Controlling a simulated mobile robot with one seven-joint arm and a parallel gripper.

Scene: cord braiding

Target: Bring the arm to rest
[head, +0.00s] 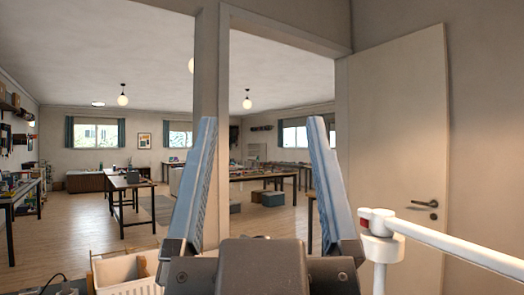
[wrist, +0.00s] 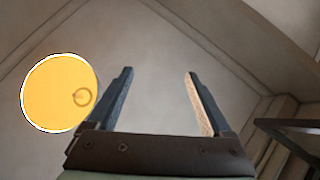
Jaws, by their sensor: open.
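My gripper (head: 263,175) is raised in front of the head camera, its two blue-grey fingers pointing up and spread apart. No object shows between them. In the wrist view my gripper (wrist: 158,100) is also open and empty, with the ceiling and upper walls behind it.
A white door (head: 395,140) with a dark handle stands at the right, beside a post (head: 211,70). A cream basket (head: 125,272) is at the lower left. Work tables (head: 130,185) stand farther back, with open wooden floor between. A round yellow lamp (wrist: 58,92) shows in the wrist view.

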